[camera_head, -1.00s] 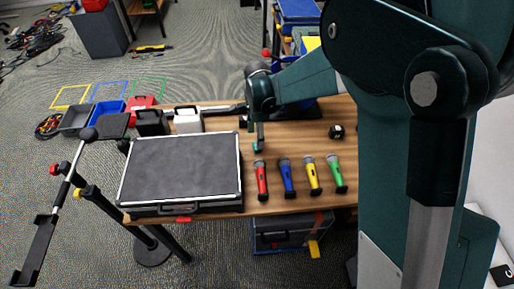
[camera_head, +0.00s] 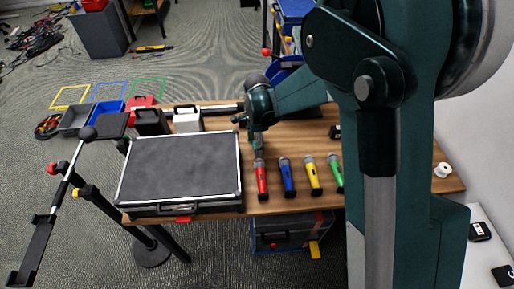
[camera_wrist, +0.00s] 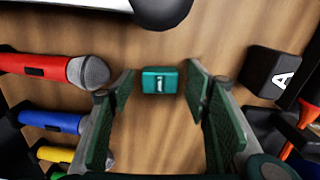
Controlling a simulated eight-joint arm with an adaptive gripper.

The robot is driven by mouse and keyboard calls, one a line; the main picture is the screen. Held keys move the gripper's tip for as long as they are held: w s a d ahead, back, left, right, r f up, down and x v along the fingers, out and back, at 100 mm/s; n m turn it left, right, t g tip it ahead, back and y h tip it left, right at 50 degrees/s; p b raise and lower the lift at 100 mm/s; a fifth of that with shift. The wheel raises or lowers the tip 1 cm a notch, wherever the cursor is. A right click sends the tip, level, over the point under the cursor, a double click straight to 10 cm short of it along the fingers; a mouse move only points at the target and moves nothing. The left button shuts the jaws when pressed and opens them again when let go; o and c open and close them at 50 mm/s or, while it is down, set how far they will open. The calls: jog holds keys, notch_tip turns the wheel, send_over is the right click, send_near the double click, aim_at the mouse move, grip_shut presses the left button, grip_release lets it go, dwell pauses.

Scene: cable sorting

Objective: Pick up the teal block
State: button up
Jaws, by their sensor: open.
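The teal block (camera_wrist: 159,80) lies on the wooden table in the wrist view, with a small dark label on its face. My gripper (camera_wrist: 159,88) is open, with one finger to each side of the block in that picture. Gaps show between the block and both fingers, so it is not gripped. In the head view my gripper (camera_head: 258,148) points down at the table behind the red microphone (camera_head: 262,180). I cannot clearly make out the block in the head view.
Blue (camera_head: 287,178), yellow (camera_head: 313,175) and green (camera_head: 336,173) microphones lie right of the red one. A dark case (camera_head: 180,168) fills the table's left side. A black block (camera_wrist: 272,72) sits right of my gripper in the wrist view.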

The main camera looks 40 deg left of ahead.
jog(key=shift+f, duration=0.2)
dwell(0.4)
jog(key=c, duration=1)
